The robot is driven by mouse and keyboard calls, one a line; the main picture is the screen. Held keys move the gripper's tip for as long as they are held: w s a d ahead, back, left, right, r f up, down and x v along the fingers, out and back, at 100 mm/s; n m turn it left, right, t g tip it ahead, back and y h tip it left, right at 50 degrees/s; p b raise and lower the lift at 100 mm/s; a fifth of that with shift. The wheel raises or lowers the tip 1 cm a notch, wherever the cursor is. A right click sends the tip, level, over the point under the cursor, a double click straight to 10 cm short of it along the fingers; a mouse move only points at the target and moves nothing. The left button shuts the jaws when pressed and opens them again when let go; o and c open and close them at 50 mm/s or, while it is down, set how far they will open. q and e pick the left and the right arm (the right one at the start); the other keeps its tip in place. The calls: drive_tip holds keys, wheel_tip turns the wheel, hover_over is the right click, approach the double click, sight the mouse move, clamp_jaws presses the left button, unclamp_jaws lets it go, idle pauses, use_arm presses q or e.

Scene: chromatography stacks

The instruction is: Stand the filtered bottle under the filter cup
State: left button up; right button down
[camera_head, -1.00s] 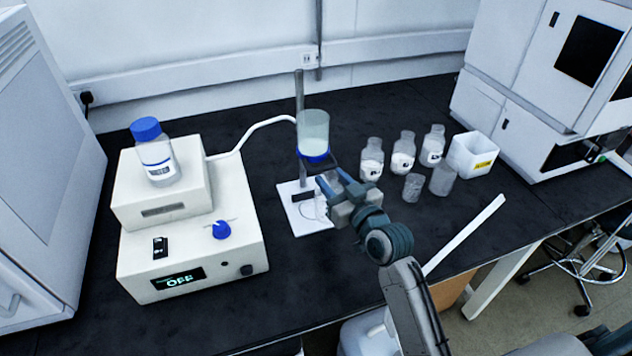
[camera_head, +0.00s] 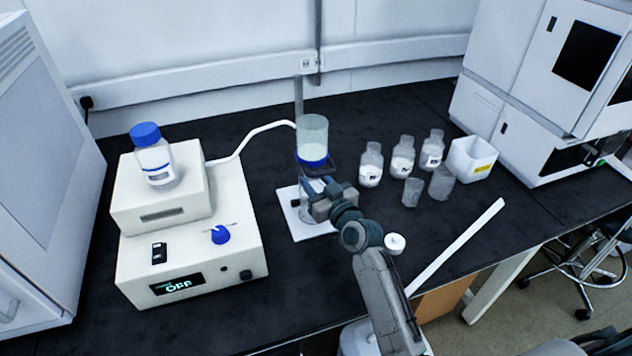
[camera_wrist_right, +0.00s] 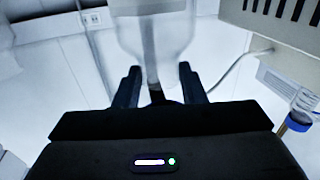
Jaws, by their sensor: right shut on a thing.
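The filter cup (camera_head: 312,137) is a clear cylinder with pale contents and a blue band, held on a stand above a white base plate (camera_head: 289,211). My right gripper (camera_head: 316,188) is just below the cup. It is shut on a clear glass bottle (camera_head: 308,213), which shows partly below the fingers, over the base plate and under the cup. In the right wrist view the bottle (camera_wrist_right: 155,35) appears upside down, with its narrow part between the fingers (camera_wrist_right: 158,88). I cannot tell whether its bottom touches the plate. My left gripper is not in view.
A white pump unit (camera_head: 180,250) showing OFF stands left, with a blue-capped bottle (camera_head: 153,158) on top. Several bottles (camera_head: 403,157), two beakers (camera_head: 412,191) and a white bin (camera_head: 472,160) stand right. A small white round item (camera_head: 395,243) lies beside my arm.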

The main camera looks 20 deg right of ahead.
drive_tip(key=c, duration=0.9)
unclamp_jaws()
drive_tip(key=shift+f, duration=0.1)
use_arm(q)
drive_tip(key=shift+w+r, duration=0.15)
use_arm(e)
drive_tip(key=v, duration=0.3)
drive_tip(key=shift+s, duration=0.3)
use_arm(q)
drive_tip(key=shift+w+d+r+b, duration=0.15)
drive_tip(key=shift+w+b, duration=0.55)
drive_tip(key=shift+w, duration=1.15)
use_arm(e)
drive_tip(key=v, duration=0.8)
drive_tip(key=shift+s, duration=0.2)
drive_tip(key=shift+d, duration=0.15)
